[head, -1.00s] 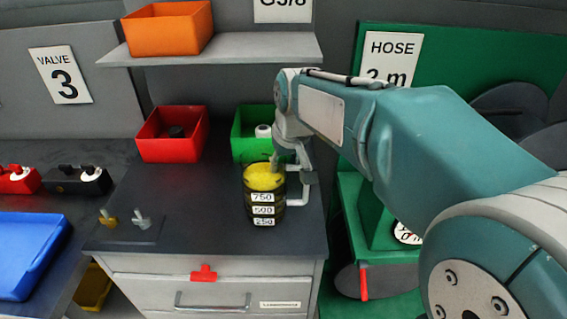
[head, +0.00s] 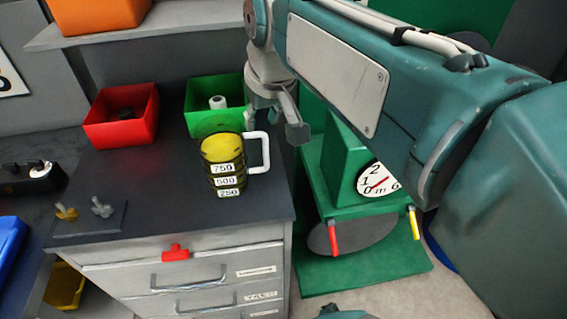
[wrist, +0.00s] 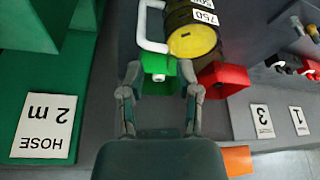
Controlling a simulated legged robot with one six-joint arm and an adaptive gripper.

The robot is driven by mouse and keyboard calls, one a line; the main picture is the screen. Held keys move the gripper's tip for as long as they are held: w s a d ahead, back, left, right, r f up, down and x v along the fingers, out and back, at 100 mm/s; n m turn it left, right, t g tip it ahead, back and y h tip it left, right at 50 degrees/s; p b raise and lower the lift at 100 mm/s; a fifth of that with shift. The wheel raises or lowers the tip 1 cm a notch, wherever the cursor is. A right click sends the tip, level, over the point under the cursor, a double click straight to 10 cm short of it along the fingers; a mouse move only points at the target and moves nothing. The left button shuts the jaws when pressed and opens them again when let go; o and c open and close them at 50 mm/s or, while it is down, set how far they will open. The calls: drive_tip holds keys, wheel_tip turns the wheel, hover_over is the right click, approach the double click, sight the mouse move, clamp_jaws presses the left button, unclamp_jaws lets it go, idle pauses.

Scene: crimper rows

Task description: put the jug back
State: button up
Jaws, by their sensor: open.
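The jug (head: 222,160) stands upright on the dark top of the drawer bench, with yellow contents, labels 750, 500 and 250, and a white handle (head: 265,152) on its right. In the wrist view the jug (wrist: 192,38) is at the top, with its handle left of it. My gripper (head: 277,115) is just above and behind the handle in the head view. In the wrist view my gripper (wrist: 160,72) has its two fingers spread with nothing held between them; a gap shows between them and the jug.
A red bin (head: 122,122) and a green bin (head: 205,120) with a white item stand behind the jug. Taps lie on a plate (head: 85,219) at the front left. An orange bin (head: 95,14) sits on the shelf above. The green hose stand (head: 345,165) is at right.

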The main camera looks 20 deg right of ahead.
drive_tip(key=s+d+f+m+t, duration=0.1)
drive_tip(key=s+d+f, duration=0.1)
drive_tip(key=s+f, duration=0.8)
drive_tip(key=shift+s+d+f+m+t+h, duration=0.2)
drive_tip(key=shift+s+d+m+t+h, duration=0.1)
drive_tip(key=shift+s, duration=0.75)
